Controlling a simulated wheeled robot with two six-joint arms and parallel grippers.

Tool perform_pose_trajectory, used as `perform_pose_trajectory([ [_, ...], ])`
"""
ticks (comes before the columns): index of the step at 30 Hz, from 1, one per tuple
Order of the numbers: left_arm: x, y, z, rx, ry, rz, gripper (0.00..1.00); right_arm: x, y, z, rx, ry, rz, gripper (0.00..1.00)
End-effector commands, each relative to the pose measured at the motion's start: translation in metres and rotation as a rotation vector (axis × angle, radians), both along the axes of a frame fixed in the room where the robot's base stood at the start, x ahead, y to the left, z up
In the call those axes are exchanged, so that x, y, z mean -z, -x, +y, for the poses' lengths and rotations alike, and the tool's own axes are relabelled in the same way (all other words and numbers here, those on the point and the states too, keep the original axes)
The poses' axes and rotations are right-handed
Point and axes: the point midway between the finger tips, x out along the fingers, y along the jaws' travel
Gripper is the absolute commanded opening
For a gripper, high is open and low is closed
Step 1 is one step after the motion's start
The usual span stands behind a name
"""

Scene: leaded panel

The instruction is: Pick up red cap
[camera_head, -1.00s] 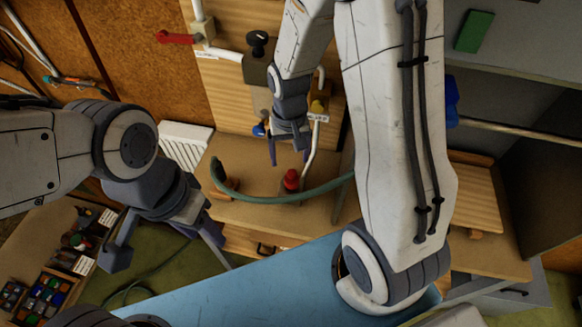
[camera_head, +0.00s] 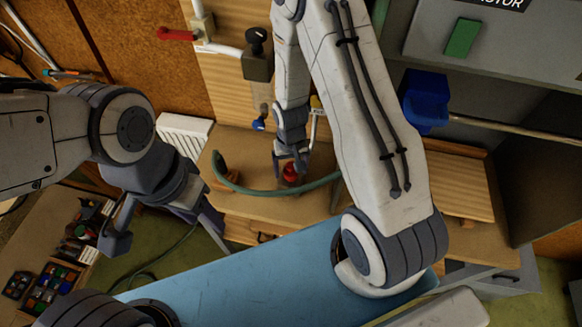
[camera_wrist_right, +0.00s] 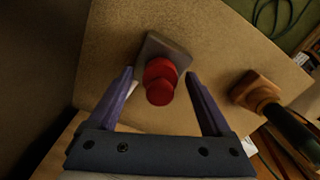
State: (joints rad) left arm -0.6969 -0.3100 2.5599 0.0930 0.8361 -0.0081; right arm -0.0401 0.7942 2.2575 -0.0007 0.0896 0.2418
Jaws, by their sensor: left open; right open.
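The red cap (camera_head: 290,170) sits on the wooden workbench, behind the green hose. In the right wrist view the red cap (camera_wrist_right: 160,82) is a round, stacked red piece on a grey square base (camera_wrist_right: 165,48). My right gripper (camera_head: 291,165) is open, its fingers reaching down around the cap. In the right wrist view its fingers (camera_wrist_right: 158,88) stand on either side of the cap with gaps on both sides. My left gripper (camera_head: 165,228) is open and empty at the left, over the floor and away from the cap.
A green hose (camera_head: 260,192) curves along the bench in front of the cap. Its brown end block (camera_wrist_right: 255,90) is right of the cap in the wrist view. A tray of small coloured parts (camera_head: 48,285) lies at lower left. A blue bin (camera_head: 426,98) hangs at right.

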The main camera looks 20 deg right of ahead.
Motion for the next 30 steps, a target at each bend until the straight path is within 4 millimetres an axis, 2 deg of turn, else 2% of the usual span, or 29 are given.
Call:
perform_pose_trajectory([
  [5,0.000,0.000,0.000,0.000,0.000,0.000,0.50,0.000,0.000,0.000,0.000,0.000,-0.001,0.83],
  [12,0.000,0.000,0.000,0.000,0.000,0.000,0.50,0.000,0.000,0.000,0.000,0.000,0.000,0.00],
  [23,0.002,0.000,0.000,0.000,0.000,0.000,0.50,-0.004,-0.001,0.000,0.001,0.000,-0.001,0.00],
  [30,0.009,0.000,0.000,-0.001,0.000,0.000,0.50,-0.025,-0.001,0.000,0.001,0.000,-0.004,0.00],
])
